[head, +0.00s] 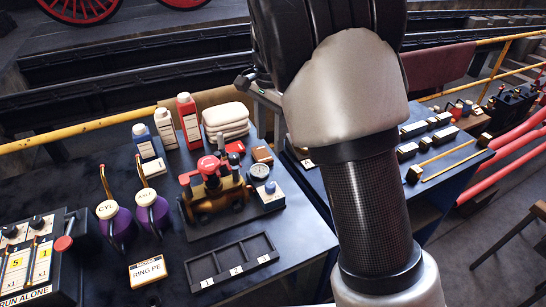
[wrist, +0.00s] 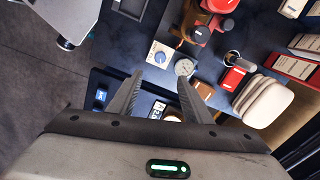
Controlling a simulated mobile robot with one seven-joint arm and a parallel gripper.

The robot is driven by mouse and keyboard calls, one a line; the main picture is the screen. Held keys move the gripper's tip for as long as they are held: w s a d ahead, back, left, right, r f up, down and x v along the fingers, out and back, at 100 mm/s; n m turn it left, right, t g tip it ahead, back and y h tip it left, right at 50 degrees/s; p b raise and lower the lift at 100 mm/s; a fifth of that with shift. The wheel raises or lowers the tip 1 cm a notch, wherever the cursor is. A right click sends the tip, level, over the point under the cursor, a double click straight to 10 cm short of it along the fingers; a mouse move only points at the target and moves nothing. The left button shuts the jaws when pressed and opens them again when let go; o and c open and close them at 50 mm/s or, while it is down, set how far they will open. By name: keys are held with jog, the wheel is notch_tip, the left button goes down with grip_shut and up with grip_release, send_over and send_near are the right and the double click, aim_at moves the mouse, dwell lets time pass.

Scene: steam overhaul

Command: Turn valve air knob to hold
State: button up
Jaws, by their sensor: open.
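A small white box with a blue round knob (wrist: 160,57) shows just beyond my fingertips in the wrist view. In the head view the blue knob (head: 270,187) is at the right end of the brass valve assembly (head: 215,197). Its label is too small to read, so I cannot tell its setting or confirm it is the valve air knob. A round gauge (wrist: 184,67) is beside it. My gripper (wrist: 160,78) is open and empty, its fingertips pointing toward the knob box, with no contact visible. My arm covers part of the head view.
Purple oil cans (head: 152,213), bottles (head: 188,120) and folded white cloths (head: 226,121) stand on the dark bench. An empty three-slot tray (head: 233,268) lies in front of the valve assembly.

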aim_at(270, 185)
notch_tip(270, 185, down, 18)
jog(key=shift+w+r, duration=0.1)
dwell(0.5)
jog(key=c, duration=1.1)
